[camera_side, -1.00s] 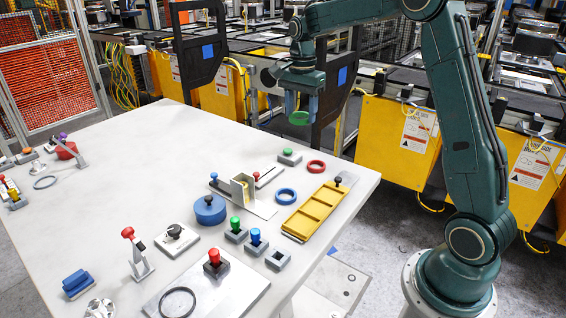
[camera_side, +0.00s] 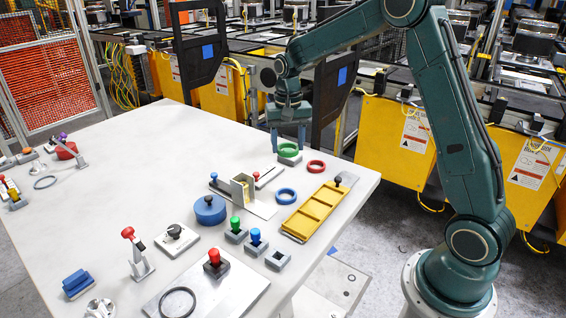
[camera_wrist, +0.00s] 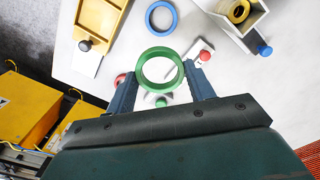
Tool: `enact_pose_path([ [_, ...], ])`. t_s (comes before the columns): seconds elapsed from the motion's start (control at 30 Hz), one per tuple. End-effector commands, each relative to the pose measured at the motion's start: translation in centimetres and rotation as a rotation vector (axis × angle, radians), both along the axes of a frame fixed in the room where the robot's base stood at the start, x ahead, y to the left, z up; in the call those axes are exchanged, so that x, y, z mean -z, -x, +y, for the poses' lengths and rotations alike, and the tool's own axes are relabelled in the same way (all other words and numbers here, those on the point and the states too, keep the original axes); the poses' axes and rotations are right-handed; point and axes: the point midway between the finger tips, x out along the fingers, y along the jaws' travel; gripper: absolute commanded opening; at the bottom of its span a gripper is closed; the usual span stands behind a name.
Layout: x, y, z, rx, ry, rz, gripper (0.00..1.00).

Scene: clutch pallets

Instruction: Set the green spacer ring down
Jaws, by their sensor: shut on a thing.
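The green spacer ring (camera_side: 289,149) is held at the tips of my gripper (camera_side: 287,146), whose fingers point down at the table's far right part. The wrist view also shows the ring (camera_wrist: 142,68) between the two fingertips (camera_wrist: 160,78), with pale table visible through its hole. In the side view the ring overlaps a small grey block with a green knob (camera_side: 290,160). In the wrist view the knob (camera_wrist: 160,102) shows just outside the ring's near edge. I cannot tell whether the ring touches the block.
A red ring (camera_side: 316,161) lies close to the right, and a blue ring (camera_side: 278,195) lies nearer the camera. A yellow compartment tray (camera_side: 303,221) sits by the right table edge. An upright holder (camera_side: 238,188) stands to the left.

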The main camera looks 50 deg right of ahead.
Motion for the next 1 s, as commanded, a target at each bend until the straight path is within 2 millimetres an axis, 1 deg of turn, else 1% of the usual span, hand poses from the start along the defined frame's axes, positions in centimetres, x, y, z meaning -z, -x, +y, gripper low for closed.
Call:
enact_pose_path([
  [0.03,0.7,0.1,0.5,-0.062,-0.001,0.004,0.28],
  [0.2,2.5,0.3,1.8,-0.27,-0.001,0.002,0.28],
  [0.5,5.3,0.9,3.9,-0.601,-0.001,0.002,0.28],
  [0.7,6.2,1.2,4.5,-0.718,0.0,0.001,0.28],
  [1.0,6.4,1.3,4.9,-0.747,0.0,0.001,0.28],
])
